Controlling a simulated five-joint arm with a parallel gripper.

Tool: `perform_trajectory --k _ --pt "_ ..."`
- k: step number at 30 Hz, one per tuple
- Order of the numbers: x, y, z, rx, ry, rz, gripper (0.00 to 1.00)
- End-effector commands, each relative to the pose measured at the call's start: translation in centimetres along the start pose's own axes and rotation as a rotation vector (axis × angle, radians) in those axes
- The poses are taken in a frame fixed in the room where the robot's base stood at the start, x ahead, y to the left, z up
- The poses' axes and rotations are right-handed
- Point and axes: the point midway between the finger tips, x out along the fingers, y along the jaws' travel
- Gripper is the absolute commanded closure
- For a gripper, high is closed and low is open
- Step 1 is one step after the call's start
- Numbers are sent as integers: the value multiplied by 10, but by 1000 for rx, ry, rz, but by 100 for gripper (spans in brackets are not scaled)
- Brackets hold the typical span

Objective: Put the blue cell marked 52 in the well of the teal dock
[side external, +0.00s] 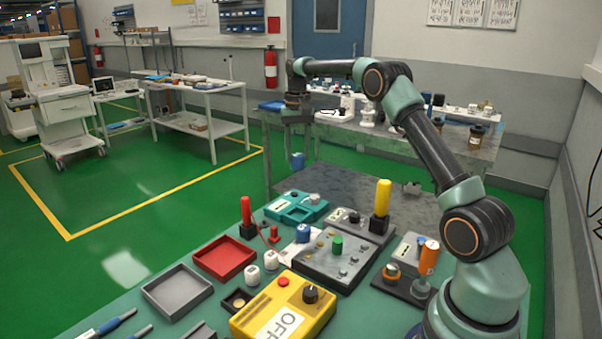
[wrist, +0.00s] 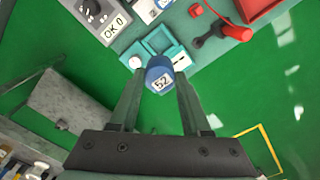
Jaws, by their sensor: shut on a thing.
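The blue cell (wrist: 159,74) shows its 52 label in the wrist view, between the fingers of my gripper (wrist: 158,88). My gripper (side external: 297,148) is shut on it and points down. In the side view the blue cell (side external: 297,161) hangs in the air, well above table height. The teal dock (side external: 276,209) sits at the far edge of the green table, lower in the picture than the cell. In the wrist view the teal dock (wrist: 178,50) lies just past the cell, which hides part of it. I cannot clearly make out the well there.
A second blue cell (side external: 302,233) stands nearer on the table. A red joystick (side external: 247,215) and a yellow-handled lever (side external: 382,198) rise on either side of the dock. A red tray (side external: 224,258), a grey tray (side external: 177,291) and a control panel (side external: 337,262) take up the table's middle.

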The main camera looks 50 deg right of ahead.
Motion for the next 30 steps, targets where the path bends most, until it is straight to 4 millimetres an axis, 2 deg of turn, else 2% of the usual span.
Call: perform_trajectory --k 1,6,12,15,22,30 --pt "14 0 1 -1 -6 2 100" --pt "56 0 2 -1 -5 2 100" --pt "99 0 1 -2 -3 1 100" --pt "112 -1 1 -2 -1 0 100" --pt "126 -1 1 -2 -1 0 100" --pt "160 -1 1 -2 -1 0 100"
